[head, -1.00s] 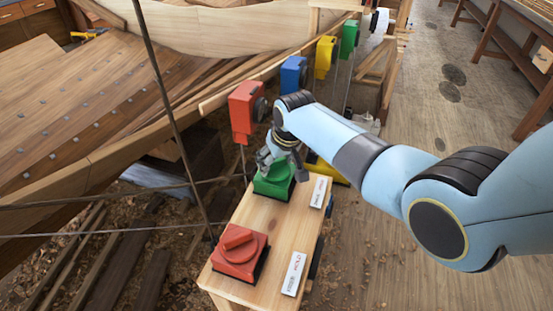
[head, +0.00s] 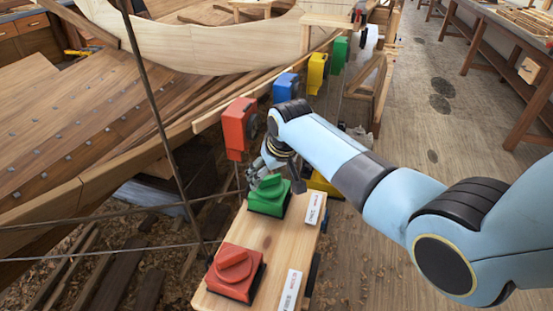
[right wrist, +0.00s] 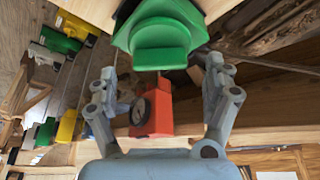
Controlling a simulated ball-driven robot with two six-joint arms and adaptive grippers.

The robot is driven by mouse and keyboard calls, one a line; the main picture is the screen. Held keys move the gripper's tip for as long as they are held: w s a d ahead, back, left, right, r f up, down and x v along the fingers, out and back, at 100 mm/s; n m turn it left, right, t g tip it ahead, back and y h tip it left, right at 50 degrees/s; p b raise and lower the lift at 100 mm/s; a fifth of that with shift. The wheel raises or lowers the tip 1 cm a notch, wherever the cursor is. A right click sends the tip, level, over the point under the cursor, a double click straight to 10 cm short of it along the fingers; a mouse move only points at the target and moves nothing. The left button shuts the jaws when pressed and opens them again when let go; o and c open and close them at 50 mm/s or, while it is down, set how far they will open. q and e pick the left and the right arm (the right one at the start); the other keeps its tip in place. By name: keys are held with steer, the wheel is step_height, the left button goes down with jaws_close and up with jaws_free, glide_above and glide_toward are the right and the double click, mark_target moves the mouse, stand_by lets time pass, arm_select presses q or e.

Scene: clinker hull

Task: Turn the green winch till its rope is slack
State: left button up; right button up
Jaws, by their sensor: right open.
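The green winch (head: 267,195), a block with a raised bar-shaped knob on a dark base, sits on the wooden bench (head: 255,236). It also shows in the right wrist view (right wrist: 160,36), top centre. My right gripper (head: 268,166) is at the winch's far side and just above it in the head view, partly overlapping it. In the right wrist view its two fingers (right wrist: 160,84) are spread apart with nothing between them, and the green knob lies beyond the fingertips. I cannot tell which rope belongs to the green winch or how tight it is. My left gripper is out of view.
A red winch (head: 234,272) sits nearer on the bench, with white labels (head: 314,208) along the right edge. Red (head: 239,127), blue (head: 286,87), yellow (head: 317,73) and green (head: 339,54) boxes line the hull side. Dark ropes cross at left.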

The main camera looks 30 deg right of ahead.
steer(key=v, duration=0.9)
steer(key=shift+r, duration=0.2)
steer(key=shift+s, duration=0.1)
